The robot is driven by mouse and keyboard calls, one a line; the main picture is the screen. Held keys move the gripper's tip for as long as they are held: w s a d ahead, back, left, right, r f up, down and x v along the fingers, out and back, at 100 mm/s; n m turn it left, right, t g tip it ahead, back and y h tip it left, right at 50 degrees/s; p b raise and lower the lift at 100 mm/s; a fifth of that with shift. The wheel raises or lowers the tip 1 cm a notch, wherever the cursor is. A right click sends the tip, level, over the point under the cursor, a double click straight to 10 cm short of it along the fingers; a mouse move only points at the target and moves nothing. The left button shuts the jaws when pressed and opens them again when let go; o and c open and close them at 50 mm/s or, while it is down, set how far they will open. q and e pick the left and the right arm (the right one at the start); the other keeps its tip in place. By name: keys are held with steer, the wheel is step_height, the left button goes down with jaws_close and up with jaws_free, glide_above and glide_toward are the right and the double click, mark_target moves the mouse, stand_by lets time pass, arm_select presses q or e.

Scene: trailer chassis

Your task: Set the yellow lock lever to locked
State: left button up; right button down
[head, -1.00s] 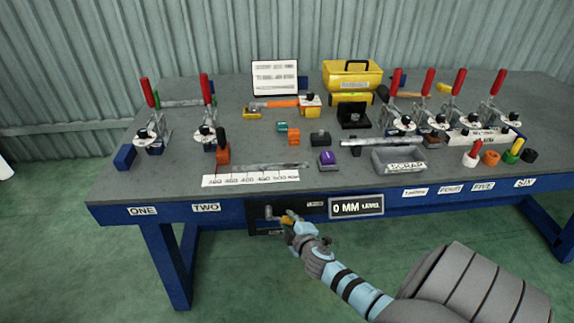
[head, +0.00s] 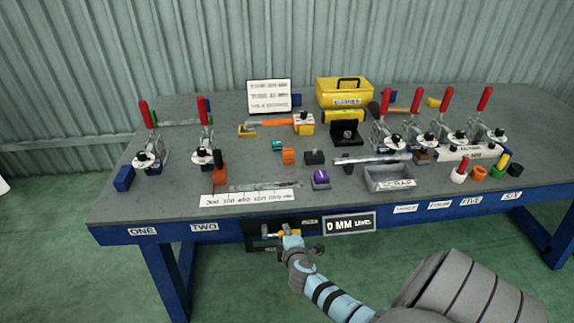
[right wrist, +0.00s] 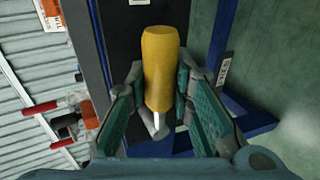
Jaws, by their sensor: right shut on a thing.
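The yellow lock lever (right wrist: 160,62) has a thick rounded yellow handle on a thin pale shaft. It sits on a black panel (head: 250,237) on the table's blue front edge. In the right wrist view, my right gripper (right wrist: 160,85) has one teal-padded finger on each side of the handle and is shut on it. In the head view, my right gripper (head: 287,237) is at the panel and covers most of the lever. The lever's exact setting is hard to read. My left gripper is out of view.
A "0 MM" display (head: 349,223) is just right of the gripper on the table front. Above lie a scale strip (head: 248,199), a purple-topped block (head: 320,179) and a scrap bin (head: 390,178). Red-handled clamps stand left and right. Floor space in front is free.

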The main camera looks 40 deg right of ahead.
steer(key=c, duration=1.7)
jaws_free()
steer(key=shift+o, duration=0.2)
steer(key=v, duration=1.2)
steer(key=shift+w, duration=0.1)
